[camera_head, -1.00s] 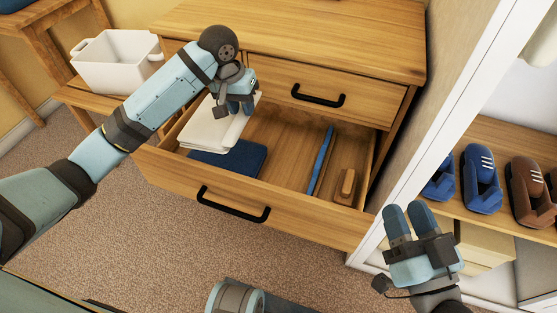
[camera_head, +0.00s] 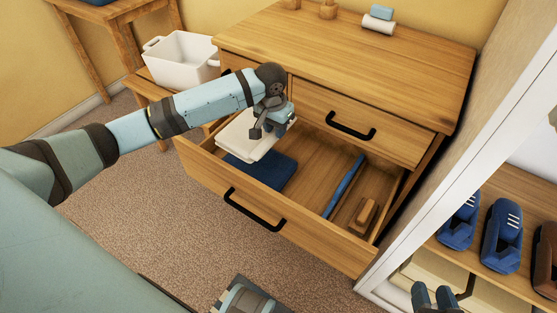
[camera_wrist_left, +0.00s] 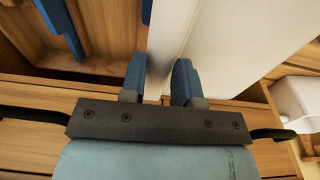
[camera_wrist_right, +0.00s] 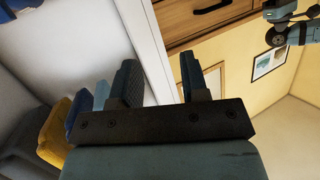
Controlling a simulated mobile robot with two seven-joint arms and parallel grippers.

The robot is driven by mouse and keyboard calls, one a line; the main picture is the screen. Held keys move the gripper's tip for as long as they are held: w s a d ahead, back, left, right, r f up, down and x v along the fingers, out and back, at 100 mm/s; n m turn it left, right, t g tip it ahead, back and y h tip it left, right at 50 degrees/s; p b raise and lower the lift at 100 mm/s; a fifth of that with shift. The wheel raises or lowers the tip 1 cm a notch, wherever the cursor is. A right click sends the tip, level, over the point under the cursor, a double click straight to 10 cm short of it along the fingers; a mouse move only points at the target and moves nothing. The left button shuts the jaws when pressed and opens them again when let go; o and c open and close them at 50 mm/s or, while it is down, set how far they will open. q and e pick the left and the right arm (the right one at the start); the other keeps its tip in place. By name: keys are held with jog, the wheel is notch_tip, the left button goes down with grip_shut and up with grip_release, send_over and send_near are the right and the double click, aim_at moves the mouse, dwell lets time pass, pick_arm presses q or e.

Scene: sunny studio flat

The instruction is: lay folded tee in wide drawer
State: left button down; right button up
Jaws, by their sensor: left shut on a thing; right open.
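The white folded tee (camera_head: 243,138) is in my left gripper (camera_head: 273,127), over the left part of the open wide drawer (camera_head: 315,172). The left fingers are shut on its edge, and its pale layers fill much of the left wrist view (camera_wrist_left: 240,35). A dark blue folded cloth (camera_head: 265,173) lies on the drawer floor below and in front of the tee. Whether the tee touches it or the drawer floor, I cannot tell. My right gripper (camera_head: 435,296) is open and empty at the bottom right, near the white shelf unit; its parted fingers show in the right wrist view (camera_wrist_right: 160,85).
A blue bar-like divider (camera_head: 343,187) and a wooden block-like object (camera_head: 366,213) lie in the drawer's right part. The upper drawer (camera_head: 365,120) is shut above. A white bin (camera_head: 181,62) stands at left. Blue shoes (camera_head: 501,235) sit on the right shelf.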

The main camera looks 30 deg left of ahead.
pick_arm(q)
notch_tip(320, 180, down, 12)
jog(key=b, duration=0.3)
jog(key=shift+r, duration=0.15)
pick_arm(e)
notch_tip(320, 180, up, 7)
jog(key=a+t+y, duration=0.2)
jog(key=a+t, duration=0.1)
jog(key=shift+w+r+y, duration=0.2)
jog(key=shift+w+y, duration=0.2)
jog(key=shift+w, duration=0.05)
jog(key=shift+d, duration=0.1)
pick_arm(q)
jog(key=shift+f+p, duration=0.3)
jog(key=shift+f, duration=0.3)
jog(key=c, duration=0.8)
grip_release()
jog(key=shift+c, duration=0.2)
pick_arm(e)
jog(key=shift+d+f+h, duration=0.25)
jog(key=shift+f+h, duration=0.15)
jog(key=shift+f, duration=0.55)
